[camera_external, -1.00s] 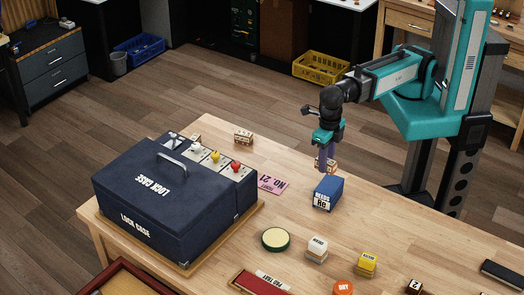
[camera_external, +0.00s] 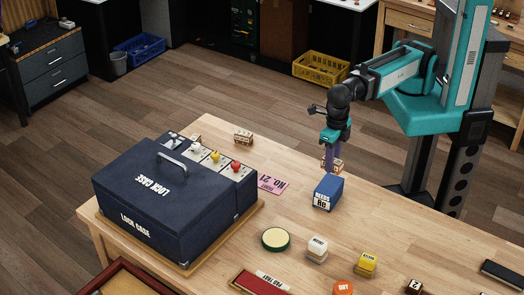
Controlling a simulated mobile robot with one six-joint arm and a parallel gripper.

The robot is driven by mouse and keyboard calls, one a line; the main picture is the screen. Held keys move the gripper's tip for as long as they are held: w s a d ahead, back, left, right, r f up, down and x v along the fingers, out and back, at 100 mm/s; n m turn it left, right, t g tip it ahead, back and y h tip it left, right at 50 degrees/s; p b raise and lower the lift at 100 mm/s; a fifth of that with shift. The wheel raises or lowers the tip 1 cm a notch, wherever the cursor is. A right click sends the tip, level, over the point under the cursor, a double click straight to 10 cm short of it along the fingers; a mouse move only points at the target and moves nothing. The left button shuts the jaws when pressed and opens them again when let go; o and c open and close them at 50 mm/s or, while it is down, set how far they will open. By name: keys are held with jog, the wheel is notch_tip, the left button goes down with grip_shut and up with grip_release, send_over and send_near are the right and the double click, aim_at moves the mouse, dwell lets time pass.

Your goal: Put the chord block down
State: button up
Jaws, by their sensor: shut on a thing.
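My gripper (camera_external: 333,155) points down over the far right part of the wooden table, behind the blue reeds box. It is shut on a small pale wooden block with dark markings, the chord block (camera_external: 332,167). The lower part of the chord block is hidden behind the reeds box, so I cannot tell whether it touches the table. A similar wooden block (camera_external: 243,138) stands alone near the table's far edge.
The blue reeds box (camera_external: 328,193) stands just in front of my gripper. A pink card (camera_external: 272,184) lies to its left. The dark lock case (camera_external: 165,195) fills the table's left. A round green-rimmed tin (camera_external: 275,240) and several small blocks lie in front.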

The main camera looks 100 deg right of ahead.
aim_at(330, 184)
jog(key=shift+f, duration=1.4)
jog(key=shift+p, duration=0.3)
jog(key=shift+f+p, duration=0.45)
jog(key=shift+f, duration=1.35)
jog(key=shift+f, duration=0.15)
jog(key=o, duration=1)
jog(key=shift+o, duration=0.2)
jog(key=shift+r+b, duration=1.75)
jog(key=shift+r, duration=4.45)
